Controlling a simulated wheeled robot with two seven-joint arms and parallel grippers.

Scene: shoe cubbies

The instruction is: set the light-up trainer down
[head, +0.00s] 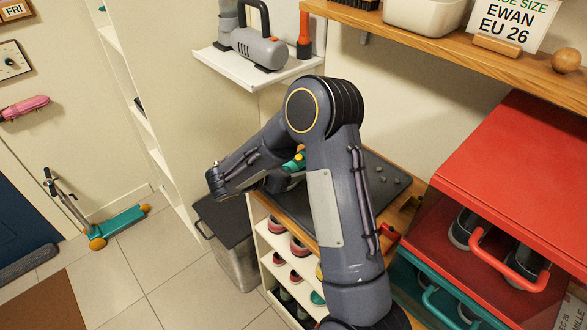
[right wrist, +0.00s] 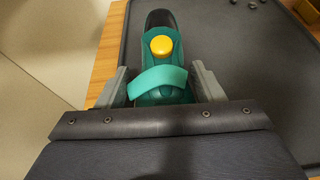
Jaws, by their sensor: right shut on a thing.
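The light-up trainer (right wrist: 161,67) is green with a teal strap, a round yellow button and a dark end. My right gripper (right wrist: 160,84) is shut on it, with one grey finger on each side, in the right wrist view. The trainer appears over the left part of the dark mat, near the wooden edge; I cannot tell whether it touches the mat. In the head view only a small teal and yellow bit of the trainer (head: 297,160) shows behind my right arm, which hides most of my right gripper (head: 282,177). My left gripper is not in view.
The dark mat (head: 382,183) lies on the wooden-topped shoe cubby (head: 268,256), with several small pebbles towards its back. A red cabinet (head: 510,160) with a red handle stands at right. A grey bin (head: 229,250) stands left of the cubby. A wall shelf (head: 410,33) overhangs behind.

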